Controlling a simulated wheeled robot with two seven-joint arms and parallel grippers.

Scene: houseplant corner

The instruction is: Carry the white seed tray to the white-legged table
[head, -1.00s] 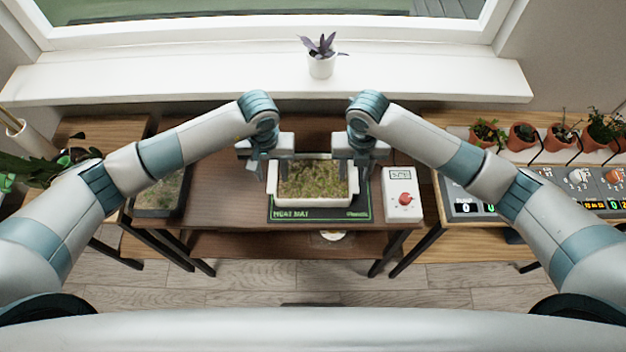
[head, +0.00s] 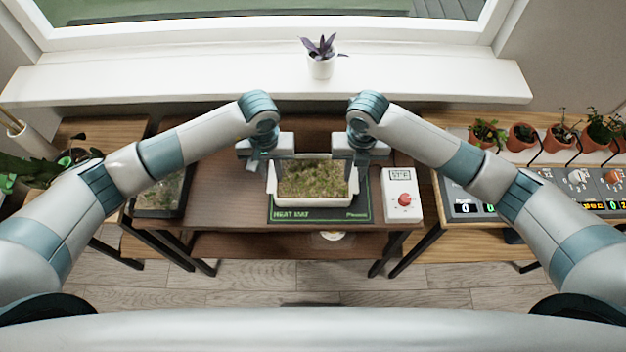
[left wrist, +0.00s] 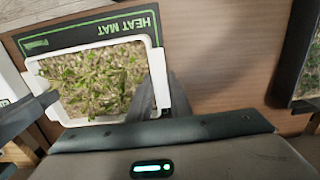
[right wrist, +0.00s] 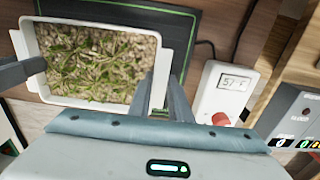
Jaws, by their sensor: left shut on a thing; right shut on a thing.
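The white seed tray (head: 312,201), filled with soil and small green sprouts, is over the black heat mat (head: 290,215) on the dark wooden table (head: 225,190). I cannot tell whether it touches the mat. My left gripper (head: 272,165) is shut on the tray's left end wall, and my right gripper (head: 352,165) is shut on its right end wall. The tray also shows in the left wrist view (left wrist: 155,62) and the right wrist view (right wrist: 100,18), with finger tips at its rim. I cannot make out a white-legged table.
A white controller box (head: 402,205) with a red knob stands close right of the mat. A dark-framed glass container (head: 160,195) stands at left. Potted plants (head: 520,135) and a control panel (head: 590,190) are at right. A potted purple plant (head: 320,65) is on the windowsill.

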